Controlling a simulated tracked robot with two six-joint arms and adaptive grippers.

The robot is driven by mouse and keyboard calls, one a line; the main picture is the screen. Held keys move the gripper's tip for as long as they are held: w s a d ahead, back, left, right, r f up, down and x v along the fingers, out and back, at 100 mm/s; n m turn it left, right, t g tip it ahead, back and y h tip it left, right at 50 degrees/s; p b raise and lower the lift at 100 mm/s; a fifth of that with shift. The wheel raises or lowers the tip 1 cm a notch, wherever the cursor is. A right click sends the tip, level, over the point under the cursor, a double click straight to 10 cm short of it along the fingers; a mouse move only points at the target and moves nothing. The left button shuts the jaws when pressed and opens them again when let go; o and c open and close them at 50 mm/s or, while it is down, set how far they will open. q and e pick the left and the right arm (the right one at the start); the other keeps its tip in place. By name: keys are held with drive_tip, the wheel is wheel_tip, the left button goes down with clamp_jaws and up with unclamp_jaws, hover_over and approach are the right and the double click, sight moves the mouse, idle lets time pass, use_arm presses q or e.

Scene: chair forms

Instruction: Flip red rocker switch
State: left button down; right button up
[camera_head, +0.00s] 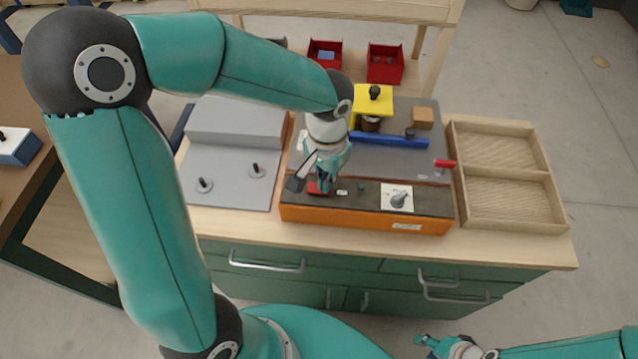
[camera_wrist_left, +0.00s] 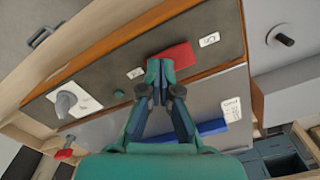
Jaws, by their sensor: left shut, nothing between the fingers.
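The red rocker switch (camera_head: 313,188) sits on the dark top of the orange-edged panel (camera_head: 350,215), partly hidden by my left gripper in the head view. In the left wrist view the red switch (camera_wrist_left: 180,55) lies between two small white labels. My left gripper (camera_head: 323,190) points down at the switch, with its fingers together and nothing between them. In the left wrist view its fingertips (camera_wrist_left: 160,70) overlap the switch's near edge; whether they touch it I cannot tell. My right gripper (camera_head: 428,343) is low at the bottom right, away from the panel; its opening is unclear.
A grey rotary knob on a white plate (camera_head: 397,197) and a red lever (camera_head: 445,163) are right of the switch. A blue bar (camera_head: 390,139) and yellow block (camera_head: 372,102) stand behind. A wooden tray (camera_head: 510,219) is right, a grey panel with black knobs (camera_head: 230,190) left.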

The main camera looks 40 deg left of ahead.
use_arm(q)
drive_tip(key=shift+r+p, duration=2.4)
drive_tip(key=shift+r, duration=1.05)
use_arm(e)
wheel_tip(320, 180, up, 5)
use_arm(q)
drive_tip(key=shift+f, duration=0.1)
